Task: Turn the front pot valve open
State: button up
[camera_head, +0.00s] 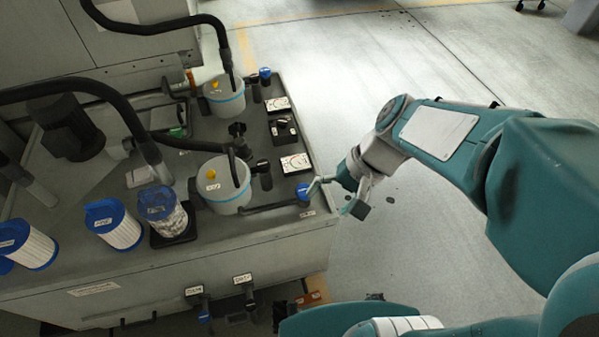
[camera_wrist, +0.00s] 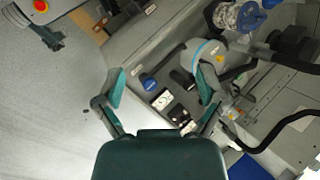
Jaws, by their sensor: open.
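The front pot (camera_head: 220,192) is a pale pot with a blue band, standing on the grey tank top; it also shows in the wrist view (camera_wrist: 207,57). Beside it, at the tank's right edge, is a valve with a round blue knob (camera_head: 304,192), also seen in the wrist view (camera_wrist: 148,82). A pipe runs from the pot's base towards this valve. My gripper (camera_head: 336,196) is open and empty just right of the knob. In the wrist view the knob lies between my spread fingers (camera_wrist: 158,88), beyond their tips. I cannot tell whether a finger touches it.
A rear pot (camera_head: 225,98) has its own blue-knobbed valve (camera_head: 265,76). Gauge plates (camera_head: 295,163) sit between the valves. Black hoses (camera_head: 140,120) arch over the pots. Blue-capped filter canisters (camera_head: 113,224) stand front left. The floor right of the tank is clear.

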aim_at(298, 186)
jog(key=w+a+f+m+t+y, duration=0.3)
jog(key=w+a+f+m+y, duration=0.2)
jog(key=w+f+m+y, duration=0.65)
jog(key=w+d+f+m+t+h, duration=0.1)
jog(key=d+f+m+t+h, duration=0.1)
jog(key=f+m+t, duration=0.2)
jog(key=w+d+f+m+t+h, duration=0.1)
jog(key=d+f+m+t+h, duration=0.1)
jog(key=f, duration=0.7)
jog(key=w+d+f+m+t+h, duration=0.1)
jog(key=d+f+m+t+h, duration=0.1)
jog(key=d+f+m+t, duration=0.2)
jog(key=shift+w+f+m+t+h, duration=0.2)
jog(key=shift+f+m+t, duration=0.4)
jog(key=shift+m, duration=0.3)
jog(key=shift+w+f+m+t+h, duration=0.1)
jog(key=shift+f+m+t+h, duration=0.05)
jog(key=shift+f+m+t, duration=0.6)
jog(key=shift+g, duration=0.35)
jog(key=x, duration=1.1)
jog(key=shift+r, duration=0.2)
jog(key=shift+s, duration=0.1)
jog(key=c, duration=0.9)
